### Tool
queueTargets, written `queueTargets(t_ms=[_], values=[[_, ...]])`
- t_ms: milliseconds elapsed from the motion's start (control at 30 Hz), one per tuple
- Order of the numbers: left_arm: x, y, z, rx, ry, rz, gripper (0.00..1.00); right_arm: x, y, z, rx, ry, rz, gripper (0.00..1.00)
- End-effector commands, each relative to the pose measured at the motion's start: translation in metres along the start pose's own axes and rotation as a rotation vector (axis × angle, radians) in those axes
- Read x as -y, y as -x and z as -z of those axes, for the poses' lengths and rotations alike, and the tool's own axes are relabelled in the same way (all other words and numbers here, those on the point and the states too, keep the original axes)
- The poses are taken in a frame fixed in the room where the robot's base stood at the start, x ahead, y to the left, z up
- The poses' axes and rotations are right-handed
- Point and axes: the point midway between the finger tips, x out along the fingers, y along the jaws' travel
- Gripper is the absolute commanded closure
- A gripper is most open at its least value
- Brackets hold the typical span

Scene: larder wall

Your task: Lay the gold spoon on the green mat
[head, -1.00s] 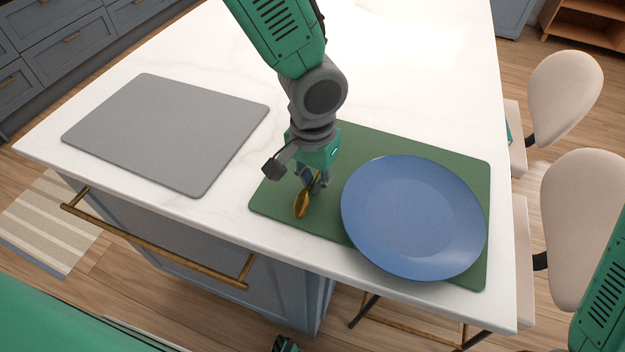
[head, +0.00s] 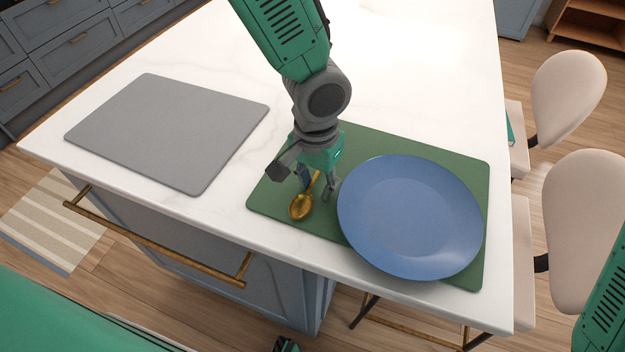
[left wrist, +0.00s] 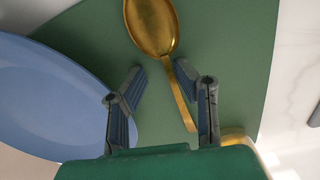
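The gold spoon (head: 300,207) lies on the green mat (head: 275,205), left of the blue plate, with its bowl towards the counter's front edge. My left gripper (head: 318,190) is just above the mat at the spoon's handle, pointing down. In the left wrist view the fingers of the left gripper (left wrist: 162,75) are spread apart. The handle of the spoon (left wrist: 152,25) passes between them, close to the right finger; whether it touches that finger I cannot tell.
A blue plate (head: 410,215) covers much of the mat's right part, close to my left gripper. A grey mat (head: 165,130) lies bare on the left of the white counter (head: 415,85). Cream chairs (head: 585,225) stand along the right side.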

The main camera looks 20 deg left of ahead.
Motion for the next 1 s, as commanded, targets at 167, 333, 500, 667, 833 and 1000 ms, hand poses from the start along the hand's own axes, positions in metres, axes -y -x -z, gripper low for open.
queueTargets(t_ms=[167, 333, 500, 667, 833, 1000], values=[[0.003, 0.000, -0.001, -0.001, 0.001, -0.003, 0.74, 0.000, 0.000, 0.000, 0.000, -0.001, 0.000, 0.39], [0.006, 0.012, -0.001, -0.004, 0.001, -0.006, 0.74, 0.000, 0.002, 0.000, 0.000, 0.000, 0.000, 0.39], [0.005, 0.046, 0.000, -0.007, 0.002, -0.005, 0.74, 0.000, 0.005, 0.000, 0.000, 0.000, 0.000, 0.39], [0.003, 0.082, 0.001, -0.005, 0.003, -0.003, 0.74, 0.000, 0.008, 0.000, 0.000, 0.000, 0.000, 0.39], [0.001, 0.109, 0.001, -0.003, 0.001, -0.002, 0.74, 0.000, 0.010, 0.001, 0.000, 0.000, 0.000, 0.39], [0.003, 0.122, 0.000, -0.001, 0.002, -0.004, 0.74, 0.000, 0.011, 0.001, 0.000, -0.001, 0.000, 0.39]])
